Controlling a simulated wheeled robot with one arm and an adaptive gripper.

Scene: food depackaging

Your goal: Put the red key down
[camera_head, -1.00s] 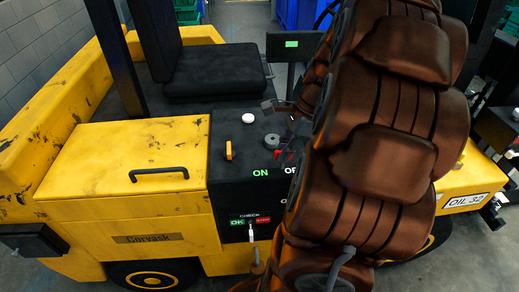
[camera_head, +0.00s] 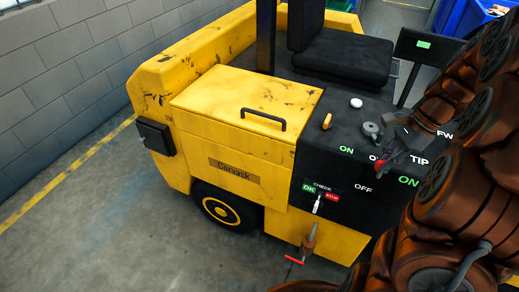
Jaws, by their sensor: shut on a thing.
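The red key (camera_head: 384,167) shows as a small red patch low over the black control panel (camera_head: 335,167), by the OFF and TIP labels. My gripper (camera_head: 392,156) is a small dark shape at the same spot, in from the right, and is shut on the key. The fingertips are small and partly merge with the dark panel. I cannot tell whether the key touches the panel.
The panel carries a grey round knob (camera_head: 370,130), a white button (camera_head: 356,103), an orange switch (camera_head: 327,121) and a check lever (camera_head: 317,204). A red-handled fitting (camera_head: 308,242) sticks out below. The yellow vehicle (camera_head: 235,150) has clear floor at left.

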